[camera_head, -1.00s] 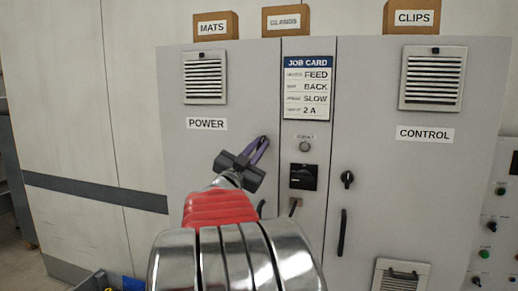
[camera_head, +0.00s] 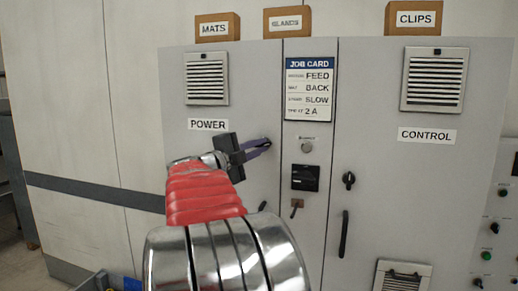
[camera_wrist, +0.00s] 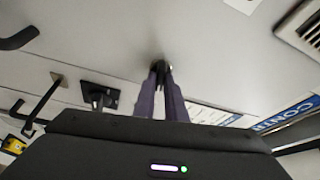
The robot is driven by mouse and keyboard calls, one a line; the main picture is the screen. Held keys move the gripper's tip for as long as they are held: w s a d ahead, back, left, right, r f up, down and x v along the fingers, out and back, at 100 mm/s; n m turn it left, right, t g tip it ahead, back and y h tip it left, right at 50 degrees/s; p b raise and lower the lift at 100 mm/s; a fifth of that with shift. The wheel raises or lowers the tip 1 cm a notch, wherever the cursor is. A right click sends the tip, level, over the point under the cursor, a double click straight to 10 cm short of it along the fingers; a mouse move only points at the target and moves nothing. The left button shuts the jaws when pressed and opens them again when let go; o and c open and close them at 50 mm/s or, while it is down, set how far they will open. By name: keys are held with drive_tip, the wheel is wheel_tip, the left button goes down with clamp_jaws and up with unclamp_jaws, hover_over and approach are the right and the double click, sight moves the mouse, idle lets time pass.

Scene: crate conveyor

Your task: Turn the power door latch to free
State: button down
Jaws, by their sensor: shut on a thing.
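The power door (camera_head: 210,122) is the grey cabinet door on the left, under a POWER label. My gripper (camera_head: 262,145) reaches its right edge with purple fingers, shut on the small dark power door latch (camera_wrist: 160,64). In the wrist view my gripper (camera_wrist: 162,82) has its fingers close together, with the latch at their tips. The fingers cover most of the latch, so I cannot tell its exact angle. In the head view the gripper body is left of the latch, fingers pointing right.
The control door's matching latch (camera_head: 348,180) and long handle (camera_head: 343,234) are to the right. Between the doors are a job card (camera_head: 309,88), a black rotary switch (camera_head: 305,177) and a small lever (camera_head: 296,205). Boxes, including MATS (camera_head: 217,27), stand on top.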

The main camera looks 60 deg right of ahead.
drive_tip(key=shift+f+m+y, duration=0.15)
drive_tip(key=shift+m+y, duration=0.45)
drive_tip(key=shift+m, duration=0.5)
drive_tip(key=c, duration=1.8)
unclamp_jaws()
drive_tip(key=v, duration=1.3)
drive_tip(key=shift+a, duration=0.4)
